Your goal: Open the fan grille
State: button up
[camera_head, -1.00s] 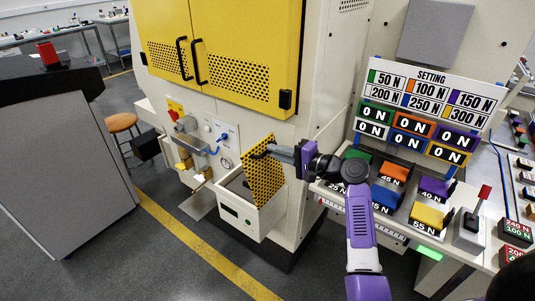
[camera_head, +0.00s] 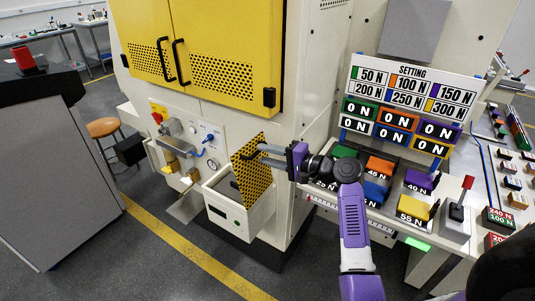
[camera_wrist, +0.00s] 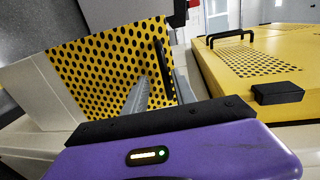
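The fan grille (camera_head: 250,172) is a yellow panel with black holes, standing steeply tilted at an open white box on the front of the machine. In the wrist view the grille (camera_wrist: 95,65) fills the upper left, with a dark bar-shaped handle (camera_wrist: 161,62) near its right edge. My gripper (camera_head: 264,154) is at the upper right of the grille. Its two grey fingers point at the grille and stand apart with a gap between them; in the wrist view the gripper (camera_wrist: 158,85) has the handle beyond and between its fingertips. I cannot tell whether a finger touches it.
The white box (camera_head: 237,219) is open at the top. Yellow cabinet doors (camera_head: 215,45) with black handles are above. A sloped panel with coloured blocks and a setting board (camera_head: 408,88) stands at right. The floor (camera_head: 130,250) in front is clear, with a dark-topped counter (camera_head: 60,180) at left.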

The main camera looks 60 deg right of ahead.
jog(key=shift+r, duration=0.1)
jog(key=s+r, duration=0.1)
jog(key=s, duration=0.6)
jog(key=shift+s+a+b, duration=0.2)
jog(key=shift+s+b, duration=0.15)
jog(key=shift+b, duration=0.1)
jog(key=s+d+g+h, duration=0.25)
jog(key=d+h, duration=0.25)
jog(key=h, duration=0.3)
jog(key=s+a+f+n+t+y, duration=0.1)
jog(key=s+a+n, duration=0.3)
jog(key=a, duration=0.7)
jog(key=s+a+f+n+t+y, duration=0.1)
jog(key=s+a+n+y, duration=0.1)
jog(key=a+n, duration=0.65)
jog(key=s+a+n+t+y, duration=0.1)
jog(key=s+a+n, duration=0.15)
jog(key=a, duration=1.05)
jog(key=s+a+f+n+g+y, duration=0.2)
jog(key=s+a+n+y, duration=0.1)
jog(key=s+a, duration=0.6)
jog(key=shift+s+a+f+n+y, duration=0.25)
jog(key=shift+a+y, duration=0.25)
jog(key=shift+y, duration=0.4)
